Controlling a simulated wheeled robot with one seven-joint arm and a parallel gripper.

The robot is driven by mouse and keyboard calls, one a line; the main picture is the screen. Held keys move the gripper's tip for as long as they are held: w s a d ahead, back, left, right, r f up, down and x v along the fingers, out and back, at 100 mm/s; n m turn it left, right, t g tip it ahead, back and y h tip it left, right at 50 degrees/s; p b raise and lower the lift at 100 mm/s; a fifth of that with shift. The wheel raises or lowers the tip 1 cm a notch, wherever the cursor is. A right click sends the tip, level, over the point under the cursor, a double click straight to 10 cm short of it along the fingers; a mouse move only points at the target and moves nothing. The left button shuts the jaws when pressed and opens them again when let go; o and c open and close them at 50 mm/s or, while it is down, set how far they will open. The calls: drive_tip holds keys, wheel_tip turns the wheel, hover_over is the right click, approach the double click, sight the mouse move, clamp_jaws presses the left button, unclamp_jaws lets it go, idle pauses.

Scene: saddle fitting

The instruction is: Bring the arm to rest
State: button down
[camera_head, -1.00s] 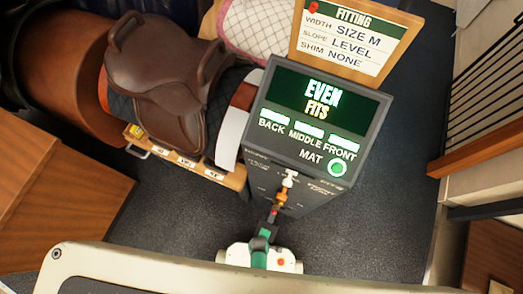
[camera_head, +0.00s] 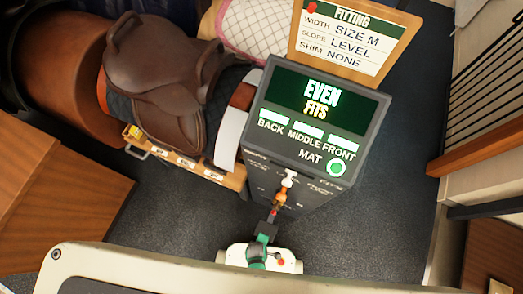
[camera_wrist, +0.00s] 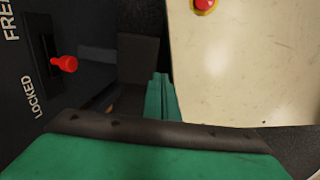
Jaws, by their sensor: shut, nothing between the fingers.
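My gripper (camera_head: 266,230) is low in the head view, in front of the dark fitting console (camera_head: 335,105). In the wrist view its green fingers (camera_wrist: 161,97) are together, with nothing held. A red-knobbed lever (camera_wrist: 64,64) sticks out of the console's dark face, between the labels FREE and LOCKED; the fingers are apart from it, to its right. The console screen reads EVEN, FITS, with green lights for back, middle, front and mat. The brown saddle (camera_head: 165,75) sits on its stand at the left, apart from my gripper.
A wooden block (camera_head: 60,205) stands at the left, and a railing (camera_head: 485,105) at the right. Dark floor (camera_head: 385,240) is free right of the console. A cream surface with a red button (camera_wrist: 204,5) is close by my fingers.

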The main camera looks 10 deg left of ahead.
idle(0.6)
drive_tip(key=w+r+m+t, duration=0.3)
drive_tip(key=r+m+t, duration=0.1)
drive_tip(key=r, duration=1.4)
drive_tip(key=w+r+m+t, duration=0.3)
drive_tip(key=r+m+t, duration=0.2)
drive_tip(key=r, duration=1.4)
drive_tip(key=w+r+m+t, duration=0.3)
drive_tip(key=r+m+t, duration=0.1)
drive_tip(key=r, duration=1.4)
drive_tip(key=shift+w+d+r+m+t, duration=0.25)
drive_tip(key=shift+d+m+t, duration=0.15)
drive_tip(key=shift+m, duration=0.5)
